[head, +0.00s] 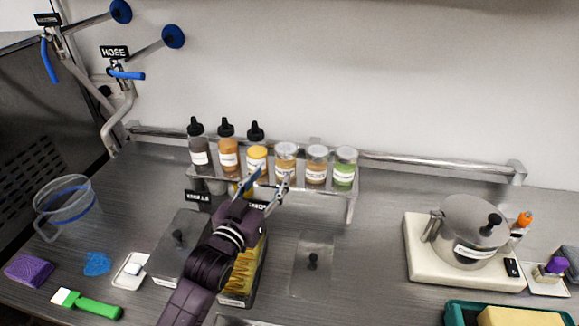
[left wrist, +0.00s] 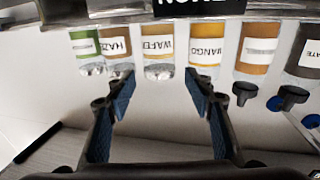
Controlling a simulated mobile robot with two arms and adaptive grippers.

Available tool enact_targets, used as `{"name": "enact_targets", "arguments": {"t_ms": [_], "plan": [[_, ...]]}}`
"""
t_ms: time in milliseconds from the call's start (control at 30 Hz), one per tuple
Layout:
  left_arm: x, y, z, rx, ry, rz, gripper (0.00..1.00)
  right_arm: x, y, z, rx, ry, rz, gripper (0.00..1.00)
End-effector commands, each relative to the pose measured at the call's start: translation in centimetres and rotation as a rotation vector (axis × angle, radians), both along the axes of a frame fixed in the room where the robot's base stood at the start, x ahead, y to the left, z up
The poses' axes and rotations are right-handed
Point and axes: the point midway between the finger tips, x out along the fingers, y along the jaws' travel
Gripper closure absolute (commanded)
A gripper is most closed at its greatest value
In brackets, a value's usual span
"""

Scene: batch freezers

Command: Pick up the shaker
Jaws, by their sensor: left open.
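Three clear shakers with pale lids stand on the wall shelf: one labelled as wafer (head: 285,163), one as hazelnut (head: 316,167) and one with green contents (head: 345,170). In the left wrist view they appear upside down, with the wafer shaker (left wrist: 158,45) roughly between the fingers and the hazelnut (left wrist: 115,45) and green (left wrist: 86,45) shakers left of it. My left gripper (head: 268,181) is open and empty, in front of the shelf near the wafer shaker. In the left wrist view its fingers (left wrist: 160,82) are spread, apart from the shakers. My right gripper is not in view.
Three black-capped squeeze bottles (head: 228,150) stand left of the shakers; the mango bottle (left wrist: 207,50) is closest to them. The metal shelf (head: 340,192) carries black signs along its front. A steel pot (head: 468,232) stands at right, a clear pitcher (head: 66,207) at left.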

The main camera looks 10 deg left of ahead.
Motion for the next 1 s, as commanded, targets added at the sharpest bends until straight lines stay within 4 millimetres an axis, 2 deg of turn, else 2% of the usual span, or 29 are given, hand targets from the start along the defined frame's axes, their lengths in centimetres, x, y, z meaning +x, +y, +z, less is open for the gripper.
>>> {"name": "enact_targets", "arguments": {"t_ms": [67, 467, 800, 1000], "plan": [[0.2, 0.0, -0.4, 0.000, -0.001, 0.000, 0.52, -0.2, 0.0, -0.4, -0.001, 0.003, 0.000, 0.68], [3.5, -0.7, -0.4, -0.001, 0.000, 0.000, 0.52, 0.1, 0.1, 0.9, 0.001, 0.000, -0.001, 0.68], [7.2, -1.6, -1.0, 0.000, 0.000, 0.000, 0.52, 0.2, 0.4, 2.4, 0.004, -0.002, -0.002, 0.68], [7.7, -1.7, -1.2, 0.000, 0.000, 0.000, 0.52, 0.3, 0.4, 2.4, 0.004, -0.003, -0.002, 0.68]]}}
